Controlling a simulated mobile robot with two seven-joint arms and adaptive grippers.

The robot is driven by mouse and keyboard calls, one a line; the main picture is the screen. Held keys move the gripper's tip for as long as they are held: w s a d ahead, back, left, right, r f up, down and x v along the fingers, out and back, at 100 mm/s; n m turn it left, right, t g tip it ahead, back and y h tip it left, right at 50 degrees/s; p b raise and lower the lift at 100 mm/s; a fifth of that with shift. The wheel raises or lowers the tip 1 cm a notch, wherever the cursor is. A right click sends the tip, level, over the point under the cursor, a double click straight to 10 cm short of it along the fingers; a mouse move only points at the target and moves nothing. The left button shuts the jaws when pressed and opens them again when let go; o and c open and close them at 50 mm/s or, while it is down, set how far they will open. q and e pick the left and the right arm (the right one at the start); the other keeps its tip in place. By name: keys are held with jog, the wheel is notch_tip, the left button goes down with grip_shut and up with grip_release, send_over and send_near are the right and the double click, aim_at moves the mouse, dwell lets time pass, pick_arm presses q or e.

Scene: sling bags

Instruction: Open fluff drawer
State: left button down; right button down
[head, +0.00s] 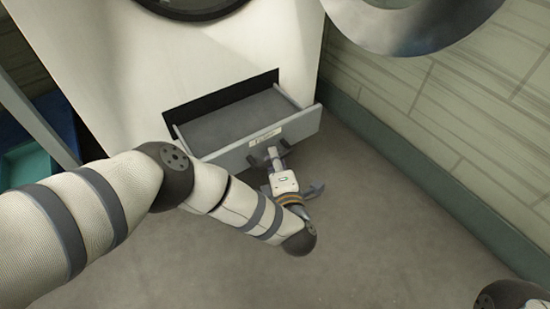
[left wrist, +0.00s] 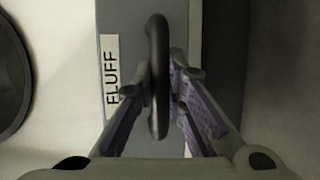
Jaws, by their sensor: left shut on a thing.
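The fluff drawer (head: 240,118) is a grey drawer low in a white machine, and it stands pulled out with its empty-looking inside showing. Its front carries a pale label that reads FLUFF in the left wrist view (left wrist: 111,75). A dark handle (left wrist: 157,75) crosses the drawer front. My left gripper (head: 274,154) is at the drawer front, its fingers closed around the handle, as the left wrist view also shows (left wrist: 162,88). Most of the handle is hidden by the gripper in the head view. My right gripper is not in view.
The white machine (head: 130,70) stands behind the drawer, with a dark round rim at its top. A tiled wall (head: 460,110) with a green base strip runs along the right. The grey floor (head: 400,245) in front is clear. A metal round thing (head: 400,35) hangs at top right.

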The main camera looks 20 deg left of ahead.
pick_arm(q)
jog(key=c, duration=1.6)
grip_release()
jog(key=v, duration=0.7)
jog(key=shift+s, duration=0.25)
jog(key=shift+d+r, duration=0.1)
